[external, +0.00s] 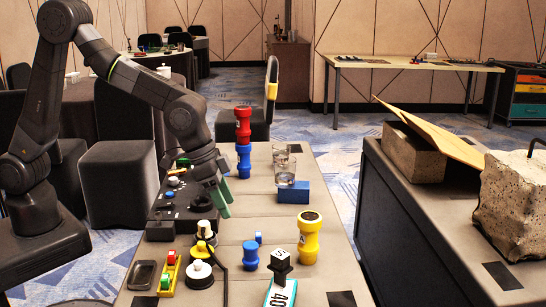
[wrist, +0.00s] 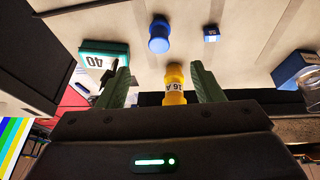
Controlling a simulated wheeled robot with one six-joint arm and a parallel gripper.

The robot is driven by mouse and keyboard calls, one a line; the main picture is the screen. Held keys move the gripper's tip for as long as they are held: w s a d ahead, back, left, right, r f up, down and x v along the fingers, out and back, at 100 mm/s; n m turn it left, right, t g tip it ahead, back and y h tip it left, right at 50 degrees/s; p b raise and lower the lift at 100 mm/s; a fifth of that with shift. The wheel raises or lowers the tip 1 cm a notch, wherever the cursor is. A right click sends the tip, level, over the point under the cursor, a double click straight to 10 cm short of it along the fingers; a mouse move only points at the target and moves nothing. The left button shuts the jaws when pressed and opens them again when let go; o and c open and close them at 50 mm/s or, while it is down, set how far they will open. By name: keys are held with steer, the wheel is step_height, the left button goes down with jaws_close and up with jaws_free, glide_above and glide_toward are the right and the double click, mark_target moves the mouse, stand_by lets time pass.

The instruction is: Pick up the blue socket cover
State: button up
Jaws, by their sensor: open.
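A short blue rounded cylinder (external: 250,254), which looks like the blue socket cover, stands on the near half of the grey table. It also shows in the wrist view at top middle (wrist: 159,36). Another blue waisted piece (external: 244,161) stands farther back under a red one (external: 243,125). My gripper (external: 224,198) has green fingers and hangs above the table behind the short blue cylinder, apart from it. In the wrist view its fingers (wrist: 161,78) are spread with nothing held. A yellow waisted piece (wrist: 175,84) marked 16 A appears between them, farther off.
The yellow piece (external: 309,238) stands right of the short blue cylinder, with a small blue cube (external: 258,237) close by. A blue block (external: 294,192) with glasses sits behind. A black control box (external: 180,210) and white-topped parts (external: 200,272) lie left. A teal-edged block marked 40 (external: 281,292) is in front.

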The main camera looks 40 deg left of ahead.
mark_target(249, 245)
steer(key=shift+d+f+t+b, duration=0.55)
steer(key=shift+f+b, duration=0.35)
steer(key=shift+b, duration=0.55)
steer(key=x, duration=0.8)
steer(key=shift+f, duration=0.15)
steer(key=x, duration=0.4)
steer(key=shift+s+d+f, duration=0.1)
steer(key=shift+s+d, duration=0.05)
steer(key=shift+s, duration=0.1)
steer(key=shift+w+d+f, duration=0.15)
steer(key=shift+w+f, duration=0.05)
steer(key=shift+f, duration=0.3)
steer(key=c, duration=1)
